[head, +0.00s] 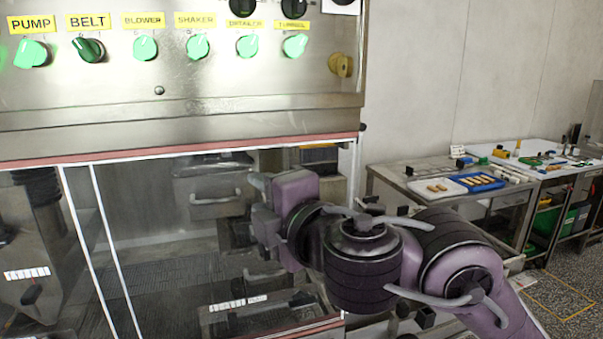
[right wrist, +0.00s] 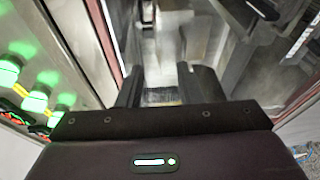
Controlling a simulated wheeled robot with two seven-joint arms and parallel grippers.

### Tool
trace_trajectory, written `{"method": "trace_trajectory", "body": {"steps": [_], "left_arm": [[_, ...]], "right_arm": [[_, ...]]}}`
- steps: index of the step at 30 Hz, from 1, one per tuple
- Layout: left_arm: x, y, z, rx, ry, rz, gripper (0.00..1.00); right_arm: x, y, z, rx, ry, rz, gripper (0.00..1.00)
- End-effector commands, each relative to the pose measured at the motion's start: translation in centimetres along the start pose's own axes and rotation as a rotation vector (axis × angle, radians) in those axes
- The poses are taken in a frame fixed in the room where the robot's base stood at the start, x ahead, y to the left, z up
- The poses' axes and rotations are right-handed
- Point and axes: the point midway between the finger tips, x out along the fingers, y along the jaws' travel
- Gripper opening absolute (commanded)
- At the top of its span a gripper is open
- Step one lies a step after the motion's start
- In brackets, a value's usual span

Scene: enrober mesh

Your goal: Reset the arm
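My right arm (head: 370,262) comes in from the lower right of the head view, bent in front of the machine's clear-panelled front. Its gripper (head: 260,205) points left, in front of or close to the clear panel; I cannot tell the exact gap. In the right wrist view the two dark fingers of my right gripper (right wrist: 163,88) stand apart with nothing seen between them. My left gripper is not in view.
The machine's control panel (head: 180,85), with green knobs under yellow labels such as PUMP and BELT, fills the upper left. A side table (head: 405,172) at the right holds a white tray (head: 422,194) and a blue tray (head: 492,182) with small pieces. Floor (head: 570,270) shows at the lower right.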

Motion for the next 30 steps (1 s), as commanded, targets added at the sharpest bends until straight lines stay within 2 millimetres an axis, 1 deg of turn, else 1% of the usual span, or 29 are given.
{"method": "trace_trajectory", "body": {"steps": [1,5,8,11,12,14,15,17,18,20,21,24,27,30], "left_arm": [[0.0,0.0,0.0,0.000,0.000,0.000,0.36],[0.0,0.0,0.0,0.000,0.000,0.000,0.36],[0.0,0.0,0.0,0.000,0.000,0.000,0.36],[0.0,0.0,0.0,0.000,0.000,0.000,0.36],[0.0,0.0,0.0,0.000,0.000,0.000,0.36],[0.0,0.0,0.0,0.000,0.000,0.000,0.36],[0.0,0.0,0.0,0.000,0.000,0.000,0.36],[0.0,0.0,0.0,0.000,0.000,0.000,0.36],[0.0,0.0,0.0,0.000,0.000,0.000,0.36],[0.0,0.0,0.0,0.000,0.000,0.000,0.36],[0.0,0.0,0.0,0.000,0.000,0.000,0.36],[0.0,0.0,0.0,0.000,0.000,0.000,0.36],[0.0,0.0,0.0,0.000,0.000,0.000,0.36],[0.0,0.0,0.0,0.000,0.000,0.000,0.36]], "right_arm": [[0.1,-2.0,0.4,0.099,-0.012,-0.022,0.33],[-0.3,-6.2,2.1,0.346,-0.079,-0.066,0.33],[-1.0,-10.1,3.8,0.533,-0.155,-0.113,0.33],[-2.2,-14.4,5.6,0.717,-0.250,-0.170,0.33],[-2.9,-16.2,6.2,0.788,-0.292,-0.195,0.33],[-4.1,-19.2,7.2,0.894,-0.364,-0.237,0.33],[-5.0,-21.2,7.7,0.962,-0.414,-0.266,0.33],[-6.6,-24.3,8.5,1.062,-0.496,-0.312,0.33],[-7.9,-26.4,8.9,1.125,-0.553,-0.343,0.33],[-10.0,-29.5,9.4,1.215,-0.643,-0.392,0.33],[-11.4,-31.4,9.6,1.268,-0.701,-0.422,0.33],[-14.8,-35.2,9.8,1.372,-0.831,-0.488,0.33],[-17.7,-38.1,9.6,1.447,-0.939,-0.543,0.33],[-20.4,-40.3,9.3,1.506,-1.034,-0.588,0.33]]}}
